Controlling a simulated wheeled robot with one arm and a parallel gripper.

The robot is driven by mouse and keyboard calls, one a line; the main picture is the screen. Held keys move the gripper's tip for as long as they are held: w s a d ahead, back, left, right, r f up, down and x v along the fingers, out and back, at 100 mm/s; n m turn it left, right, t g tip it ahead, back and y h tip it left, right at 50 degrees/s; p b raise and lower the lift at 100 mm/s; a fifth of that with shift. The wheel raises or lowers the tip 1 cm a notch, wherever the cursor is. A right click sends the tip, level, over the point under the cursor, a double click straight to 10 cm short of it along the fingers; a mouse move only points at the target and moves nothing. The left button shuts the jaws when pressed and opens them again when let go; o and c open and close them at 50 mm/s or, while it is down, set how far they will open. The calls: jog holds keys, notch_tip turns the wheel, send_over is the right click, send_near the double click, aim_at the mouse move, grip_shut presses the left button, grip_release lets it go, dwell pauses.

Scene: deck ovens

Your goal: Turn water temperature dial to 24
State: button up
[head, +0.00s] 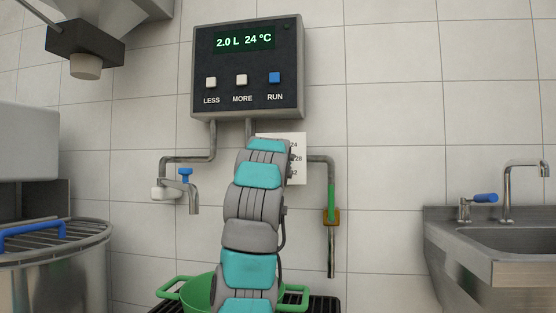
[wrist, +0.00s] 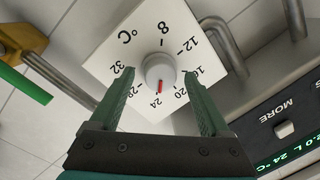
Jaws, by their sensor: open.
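The water temperature dial (wrist: 160,70) is a round pale knob with a red mark on a white scale plate (wrist: 110,54). Its red mark points at or very near the 24. My gripper (wrist: 159,75) is open, with one green finger on each side of the knob and a visible gap to both. In the head view my arm hides the knob and most of the plate (head: 299,174). The control box display (head: 244,40) reads 2.0 L and 24 °C.
The control box (head: 247,92) has LESS, MORE and RUN buttons. Pipes and a tap (head: 193,198) are left of my arm, and a pipe with a green section (head: 331,202) is right. A green pot (head: 197,293) stands below. A sink (head: 500,248) is at right.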

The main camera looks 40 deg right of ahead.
jog(key=b+v, duration=0.2)
jog(key=v, duration=0.5)
jog(key=shift+s+a, duration=0.25)
jog(key=shift+a, duration=0.05)
dwell(0.5)
